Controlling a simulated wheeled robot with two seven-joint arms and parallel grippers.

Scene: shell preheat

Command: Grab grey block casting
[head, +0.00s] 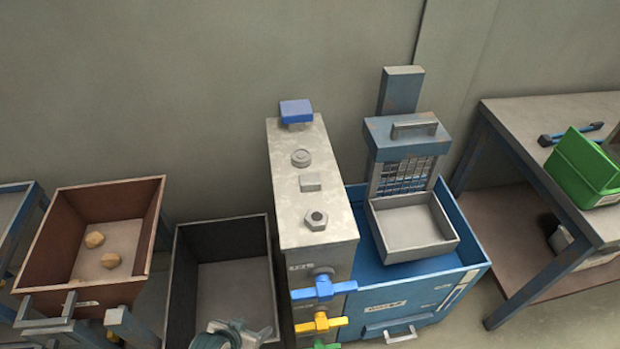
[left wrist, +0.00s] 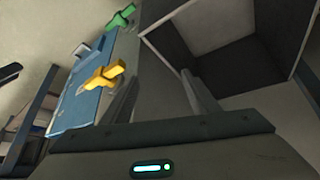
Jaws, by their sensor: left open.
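The grey block casting (head: 310,182) is a small flat-topped block. It sits on the grey top of the narrow cabinet (head: 336,248), between a round grey casting (head: 301,158) and a grey hex nut casting (head: 316,219). My left gripper (head: 240,331) shows at the bottom edge of the head view, in front of the dark bin and left of the cabinet, well apart from the block. In the left wrist view its fingers (left wrist: 162,98) are spread with nothing between them. The block does not show in that view. My right gripper is in neither view.
Blue, yellow and green valve handles (head: 321,323) stick out from the cabinet's front. A blue tank (head: 455,263) with a grey tray (head: 410,228) stands right of it. An open dark bin (head: 225,285) and a brown bin (head: 105,206) with two lumps are left. A blue block (head: 296,110) sits at the cabinet's back.

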